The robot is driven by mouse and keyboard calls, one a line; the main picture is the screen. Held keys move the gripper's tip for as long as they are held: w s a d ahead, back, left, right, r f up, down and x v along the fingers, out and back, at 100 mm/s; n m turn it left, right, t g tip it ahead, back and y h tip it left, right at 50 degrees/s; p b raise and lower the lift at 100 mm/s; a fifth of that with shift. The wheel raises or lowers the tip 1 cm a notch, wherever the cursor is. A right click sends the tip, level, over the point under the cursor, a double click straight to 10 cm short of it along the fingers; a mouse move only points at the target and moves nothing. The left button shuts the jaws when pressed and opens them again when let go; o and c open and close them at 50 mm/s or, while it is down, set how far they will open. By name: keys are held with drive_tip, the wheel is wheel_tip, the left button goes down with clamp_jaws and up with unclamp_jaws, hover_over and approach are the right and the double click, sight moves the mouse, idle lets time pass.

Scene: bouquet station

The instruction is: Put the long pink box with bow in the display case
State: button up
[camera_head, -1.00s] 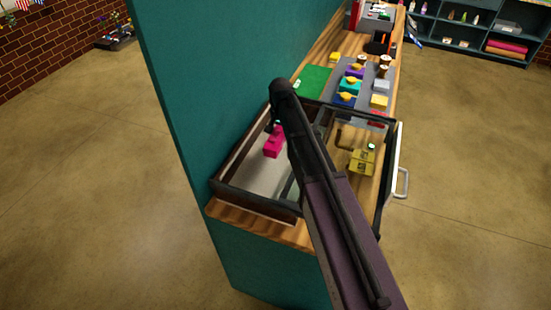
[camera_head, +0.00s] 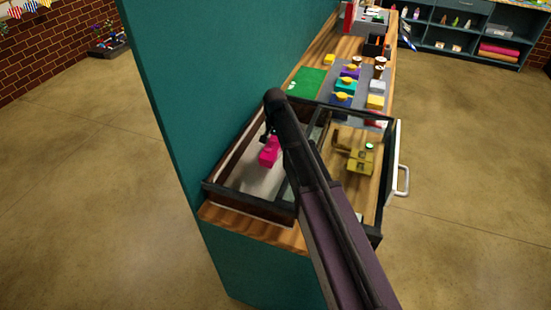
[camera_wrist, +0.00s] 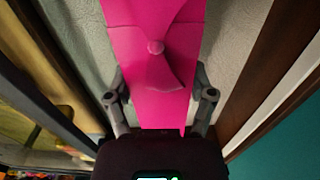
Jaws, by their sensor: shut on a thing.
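The long pink box with bow (camera_head: 269,152) is inside the display case (camera_head: 250,208), over its pale floor in the left part. In the wrist view the pink box (camera_wrist: 160,105) runs lengthwise away from my gripper, with its bow on top. My gripper (camera_wrist: 160,92) has a finger on each side of the box and is shut on it. In the head view my gripper (camera_head: 266,138) is partly hidden by my arm. I cannot tell whether the box touches the case floor.
The case's dark frame and walls surround the box closely. A yellow-olive object (camera_head: 358,160) stands in the right part. A green mat (camera_head: 306,82) and several small wrapped boxes lie on the counter behind. A white handle (camera_head: 402,181) sticks out at right.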

sight(275, 141)
drive_tip(key=shift+f+b, duration=0.4)
drive_tip(key=shift+f, duration=0.35)
drive_tip(key=shift+f+b, duration=1.9)
drive_tip(key=shift+f, duration=0.15)
drive_tip(key=o, duration=1.2)
drive_tip(key=shift+c, duration=0.2)
drive_tip(key=shift+r, duration=0.2)
wheel_tip(275, 141, up, 12)
drive_tip(key=p, duration=1.2)
